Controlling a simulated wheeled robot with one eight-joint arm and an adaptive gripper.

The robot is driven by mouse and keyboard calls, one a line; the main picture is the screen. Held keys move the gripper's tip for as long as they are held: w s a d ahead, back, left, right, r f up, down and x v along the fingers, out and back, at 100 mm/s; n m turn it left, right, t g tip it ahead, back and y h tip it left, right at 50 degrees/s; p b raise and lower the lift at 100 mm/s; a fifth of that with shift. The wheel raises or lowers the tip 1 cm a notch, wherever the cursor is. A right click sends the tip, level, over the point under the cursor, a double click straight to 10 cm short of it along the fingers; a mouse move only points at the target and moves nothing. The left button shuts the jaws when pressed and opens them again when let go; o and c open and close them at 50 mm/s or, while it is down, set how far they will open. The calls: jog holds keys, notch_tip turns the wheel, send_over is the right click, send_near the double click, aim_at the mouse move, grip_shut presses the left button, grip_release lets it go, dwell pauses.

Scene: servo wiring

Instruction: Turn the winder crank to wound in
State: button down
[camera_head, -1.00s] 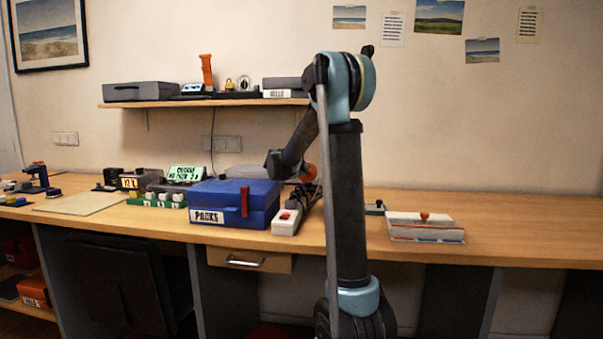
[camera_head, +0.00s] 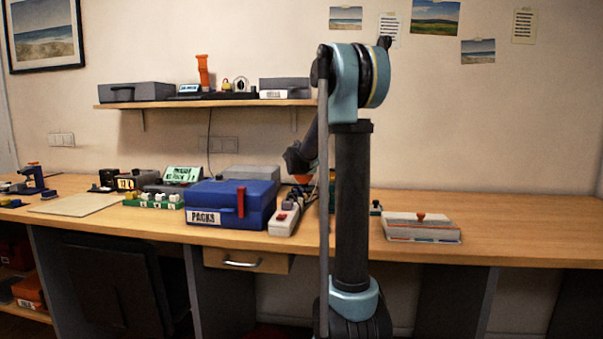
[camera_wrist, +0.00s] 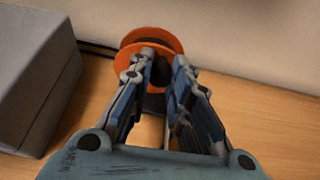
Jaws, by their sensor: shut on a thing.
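The winder is an orange reel (camera_wrist: 140,43) standing on the bench, seen ahead of my gripper in the wrist view. In the head view a small part of the orange reel (camera_head: 303,179) shows behind the blue box, beside my arm. My gripper (camera_wrist: 165,62) is at the face of the reel, with its fingers closed around a dark part there, which appears to be the crank. The fingers hide most of the crank, so its exact angle cannot be told. In the head view my arm hides the gripper tips.
A grey box (camera_wrist: 35,75) stands left of the winder. In the head view, the blue PACKS box (camera_head: 230,204) and a white power strip (camera_head: 288,218) stand in front. A white box with an orange knob (camera_head: 421,228) lies to the right. The far right bench is clear.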

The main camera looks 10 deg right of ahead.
jog(key=shift+s+d+f+m+t+y, duration=0.1)
jog(key=shift+d+f+m+t+y, duration=0.35)
jog(key=shift+m, duration=0.5)
jog(key=shift+s+d+f+m+t+y, duration=0.1)
jog(key=shift+d+f+m+t+y, duration=0.1)
jog(key=shift+m+y, duration=0.65)
jog(key=shift+s+d+f+m+t+y, duration=0.1)
jog(key=shift+d+f+m+t+y, duration=0.25)
jog(key=shift+m, duration=0.75)
jog(key=c, duration=1.5)
grip_release()
jog(key=shift+o, duration=0.2)
jog(key=shift+s, duration=0.1)
jog(key=v, duration=1.1)
jog(key=shift+s, duration=0.3)
jog(key=shift+r, duration=0.15)
